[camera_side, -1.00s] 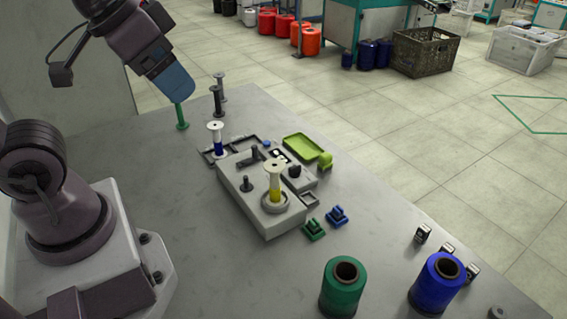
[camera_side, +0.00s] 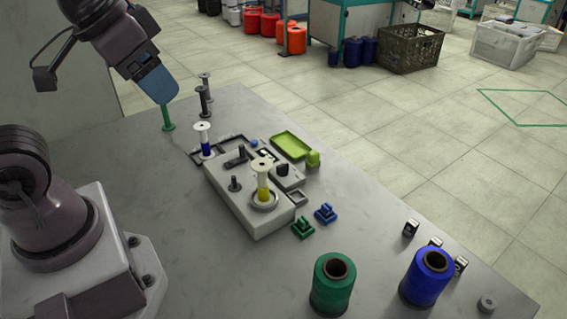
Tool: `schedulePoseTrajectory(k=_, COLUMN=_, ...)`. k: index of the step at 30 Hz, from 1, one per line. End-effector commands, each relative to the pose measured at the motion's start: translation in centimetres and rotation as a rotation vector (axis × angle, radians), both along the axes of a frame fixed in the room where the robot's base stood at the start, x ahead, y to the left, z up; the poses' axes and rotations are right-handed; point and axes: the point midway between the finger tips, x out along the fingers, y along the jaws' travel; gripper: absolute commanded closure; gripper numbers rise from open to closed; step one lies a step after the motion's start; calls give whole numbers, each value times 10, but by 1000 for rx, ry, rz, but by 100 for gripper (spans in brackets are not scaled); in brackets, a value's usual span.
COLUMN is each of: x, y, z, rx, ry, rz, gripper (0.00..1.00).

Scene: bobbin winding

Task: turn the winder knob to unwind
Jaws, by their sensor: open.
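The winder (camera_side: 245,205) is a pale grey box in the middle of the table. A white bobbin (camera_side: 262,180) with yellow thread stands upright on its round seat. A dark peg (camera_side: 235,184) stands on its top, with a dark lever-like part (camera_side: 236,157) behind. A black knob (camera_side: 283,170) sits on a small grey unit beside the box; I cannot tell which part is the winder knob. My gripper (camera_side: 161,92), at the blue arm end, is at the upper left, away from the winder. Its fingers are hard to make out. It is open, close above a slim green bobbin (camera_side: 167,117).
A white bobbin with blue thread (camera_side: 204,139) stands left of the winder, dark and grey bobbins (camera_side: 204,100) behind it. A lime tray (camera_side: 291,145) lies at the back. Green (camera_side: 331,287) and blue (camera_side: 427,279) spools stand in front. Small green (camera_side: 303,228) and blue (camera_side: 326,214) clips lie right.

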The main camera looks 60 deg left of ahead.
Motion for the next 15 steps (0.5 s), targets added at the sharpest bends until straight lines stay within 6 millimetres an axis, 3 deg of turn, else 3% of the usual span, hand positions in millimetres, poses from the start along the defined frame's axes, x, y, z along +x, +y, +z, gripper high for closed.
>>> schedulePoseTrajectory(k=4, x=17, y=9, z=-22, rx=24, ry=140, rz=37, gripper=38)
schedulePoseTrajectory(k=8, x=47, y=19, z=-39, rx=72, ry=262, rz=11, gripper=38)
schedulePoseTrajectory(k=15, x=111, y=37, z=-84, rx=149, ry=448, rz=-261, gripper=38)
